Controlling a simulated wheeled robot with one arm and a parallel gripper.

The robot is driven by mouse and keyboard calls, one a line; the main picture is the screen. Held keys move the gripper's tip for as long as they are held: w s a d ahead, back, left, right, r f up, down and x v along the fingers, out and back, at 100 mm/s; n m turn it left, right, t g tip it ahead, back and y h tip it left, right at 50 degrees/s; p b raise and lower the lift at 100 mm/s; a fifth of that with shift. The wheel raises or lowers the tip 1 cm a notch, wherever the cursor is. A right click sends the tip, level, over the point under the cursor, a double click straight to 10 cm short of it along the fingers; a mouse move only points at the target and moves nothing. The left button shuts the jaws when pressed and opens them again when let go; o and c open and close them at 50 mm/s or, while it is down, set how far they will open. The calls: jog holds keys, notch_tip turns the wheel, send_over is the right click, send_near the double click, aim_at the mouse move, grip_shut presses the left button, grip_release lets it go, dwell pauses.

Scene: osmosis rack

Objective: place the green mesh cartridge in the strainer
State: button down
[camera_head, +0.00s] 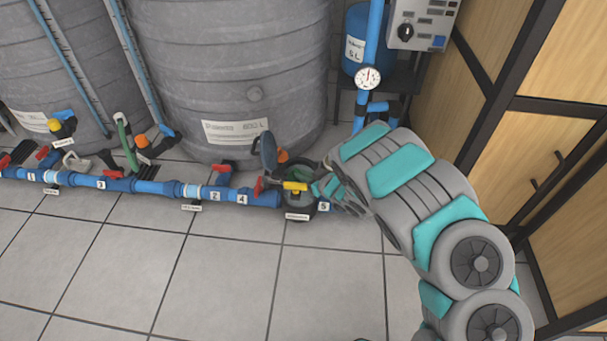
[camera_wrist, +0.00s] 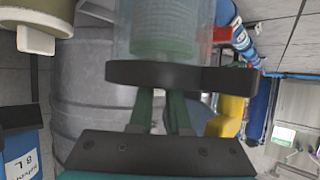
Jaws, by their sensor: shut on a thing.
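The strainer (camera_head: 298,200) stands at the right end of the blue floor pipe, with its dark lid (camera_head: 268,150) raised and a yellow part (camera_head: 295,186) in front. My gripper (camera_head: 318,186) is at its upper right, small and partly hidden. In the wrist view, my gripper (camera_wrist: 160,100) has its two narrow green fingers close together, reaching to the strainer's dark rim (camera_wrist: 180,75). Beyond the rim, the green mesh cartridge (camera_wrist: 163,30) shows through a pale see-through wall, apparently inside the strainer. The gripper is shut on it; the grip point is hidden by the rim.
Large grey tanks (camera_head: 235,70) stand close behind the pipe (camera_head: 140,186), which carries several red-handled valves. A vertical blue pipe with a gauge (camera_head: 368,77) is at the back right. Wooden cabinets (camera_head: 555,60) line the right. The tiled floor (camera_head: 180,270) in front is clear.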

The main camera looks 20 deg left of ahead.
jog(key=c, duration=1.2)
grip_release()
jog(key=shift+o, duration=0.2)
jog(key=shift+r, duration=0.65)
jog(key=p+v, duration=0.1)
jog(key=v, duration=1.1)
jog(key=shift+w+d, duration=0.1)
